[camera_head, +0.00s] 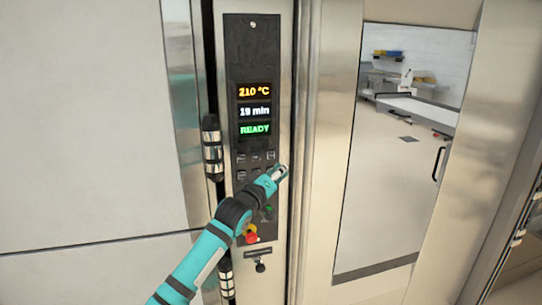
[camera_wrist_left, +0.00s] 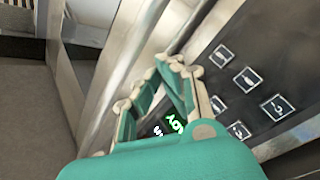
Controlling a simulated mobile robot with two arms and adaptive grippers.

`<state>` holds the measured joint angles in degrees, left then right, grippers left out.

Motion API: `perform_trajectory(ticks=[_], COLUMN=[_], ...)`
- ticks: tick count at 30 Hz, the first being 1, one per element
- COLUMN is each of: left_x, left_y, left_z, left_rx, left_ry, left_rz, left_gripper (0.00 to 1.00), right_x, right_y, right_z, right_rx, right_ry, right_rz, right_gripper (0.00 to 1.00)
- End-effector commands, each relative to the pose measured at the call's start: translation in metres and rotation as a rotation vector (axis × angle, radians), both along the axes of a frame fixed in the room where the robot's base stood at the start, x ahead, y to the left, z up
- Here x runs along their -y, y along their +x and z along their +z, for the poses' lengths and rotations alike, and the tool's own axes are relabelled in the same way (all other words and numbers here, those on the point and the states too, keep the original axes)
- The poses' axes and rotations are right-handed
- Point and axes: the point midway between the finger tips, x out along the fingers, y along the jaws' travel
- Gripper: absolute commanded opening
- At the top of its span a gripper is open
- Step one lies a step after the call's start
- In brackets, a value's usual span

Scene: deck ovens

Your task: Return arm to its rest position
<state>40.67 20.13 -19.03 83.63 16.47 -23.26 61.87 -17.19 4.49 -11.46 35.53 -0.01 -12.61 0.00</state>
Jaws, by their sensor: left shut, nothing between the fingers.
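My left gripper (camera_head: 279,173) is at the oven's control panel (camera_head: 253,55), in front of its lower right part, in the head view. My teal left arm comes in from the bottom left. The gripper is shut and empty. In the left wrist view the gripper (camera_wrist_left: 165,80) shows close to the panel (camera_wrist_left: 280,60) and its square buttons. I cannot tell whether the fingertips touch the panel. The panel's display (camera_head: 254,111) reads 210 °C, 19 min and READY. The right gripper is in neither view.
A red knob (camera_head: 251,237) sits low on the panel, beside my forearm. A steel door with a large window (camera_head: 395,165) and a black handle (camera_head: 439,163) stands to the right. A plain pale wall (camera_head: 90,120) fills the left. Dark hinges (camera_head: 212,145) run along the panel's left edge.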

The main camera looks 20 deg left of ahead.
Motion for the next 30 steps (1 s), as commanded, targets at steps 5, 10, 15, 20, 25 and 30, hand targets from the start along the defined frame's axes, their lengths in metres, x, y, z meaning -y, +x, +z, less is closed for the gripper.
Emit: perform_trajectory(ticks=[5, 10, 15, 20, 25, 30], left_x=[0.000, 0.000, 0.000, -0.005, -0.016, -0.025], left_y=[0.000, 0.000, 0.000, 0.001, -0.011, -0.046], left_z=[0.000, 0.000, -0.004, -0.062, -0.185, -0.311], left_rx=[0.001, 0.001, -0.005, -0.071, -0.216, -0.369], left_ry=[0.000, 0.000, 0.003, 0.048, 0.165, 0.297], left_rz=[-0.001, -0.001, 0.001, 0.021, 0.049, 0.053], left_gripper=[0.00, 0.00, 0.00, 0.00, 0.00, 0.00], right_x=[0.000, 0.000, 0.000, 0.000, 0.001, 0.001], right_y=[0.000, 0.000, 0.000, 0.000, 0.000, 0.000], right_z=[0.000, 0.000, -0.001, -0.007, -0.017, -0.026], right_rx=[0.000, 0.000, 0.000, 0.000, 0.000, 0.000], right_ry=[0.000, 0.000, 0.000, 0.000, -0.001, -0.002], right_rz=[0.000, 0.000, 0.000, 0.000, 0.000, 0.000], right_gripper=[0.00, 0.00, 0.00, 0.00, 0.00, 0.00])
